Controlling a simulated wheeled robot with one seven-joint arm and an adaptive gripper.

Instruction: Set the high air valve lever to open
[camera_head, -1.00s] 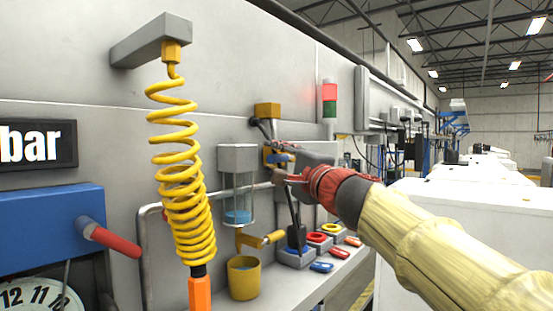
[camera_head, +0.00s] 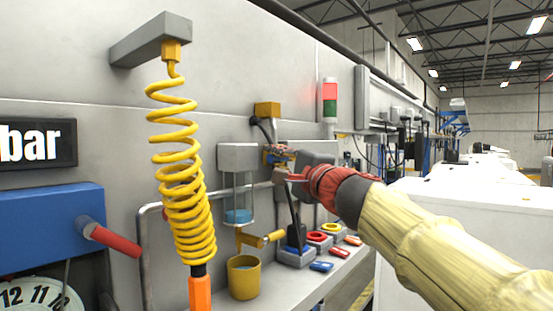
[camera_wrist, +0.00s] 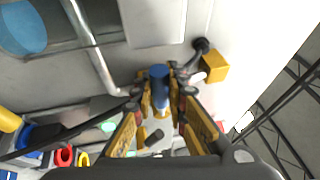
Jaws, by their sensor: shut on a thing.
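The air valve lever (camera_wrist: 159,73) has a blue handle and sits between the fingertips in the wrist view. My gripper (camera_wrist: 160,92) is shut on it, with one yellow-padded finger on each side. In the head view my gripper (camera_head: 279,154) is at the wall, right of the clear-bowled filter unit (camera_head: 238,185). There the lever is mostly hidden by the fingers, and its exact angle cannot be told.
A yellow block (camera_head: 267,109) with a dark hose is on the wall above. A coiled yellow hose (camera_head: 182,170) hangs at left. Red, yellow and blue parts lie on the shelf (camera_head: 270,285) below. A red-green signal light (camera_head: 329,98) stands behind.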

